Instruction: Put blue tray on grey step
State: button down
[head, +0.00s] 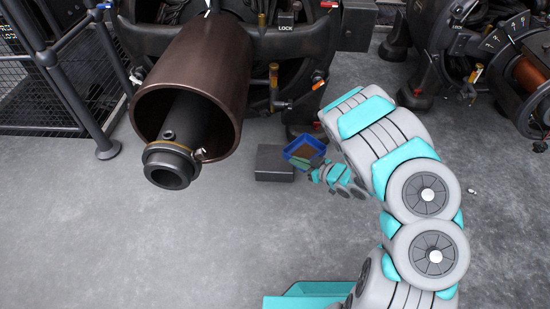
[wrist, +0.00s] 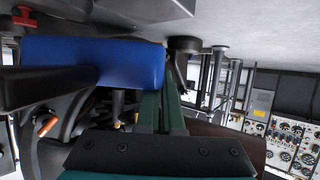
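The blue tray (head: 290,152) is at the end of my arm in the head view, with a brownish inside. Its blue wall fills the upper left of the wrist view (wrist: 137,66). My gripper (head: 303,161) is at the tray's near side; its dark green fingers (wrist: 163,95) reach the tray's edge and appear shut on it. The tray looks held above the floor. The grey step (head: 272,162), a low dark grey block, is on the floor just left of the tray. A grey block at the top of the wrist view (wrist: 140,9) looks like this step.
A large brown cylinder (head: 205,80) with a dark shaft juts out left of the step. Dark machines with levers (head: 310,55) stand behind. A railing (head: 75,90) is at far left. The floor (head: 220,240) in front is clear. A small pale object (head: 471,190) lies at right.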

jog(key=s+a+f+n+g+y, duration=0.2)
jog(key=s+a+f+n+g, duration=0.15)
jog(key=s+a, duration=0.45)
jog(key=w, duration=0.4)
jog(key=w+f, duration=0.1)
jog(key=w, duration=0.4)
jog(key=w+a+f+b, duration=0.1)
jog(key=w, duration=0.4)
jog(key=shift+w+f, duration=0.15)
jog(key=shift+w, duration=0.05)
jog(key=shift+f+b, duration=0.4)
jog(key=shift+f, duration=1.4)
jog(key=c, duration=1.1)
grip_release()
jog(key=p+v, duration=0.1)
jog(key=v, duration=1.1)
jog(key=shift+d, duration=0.15)
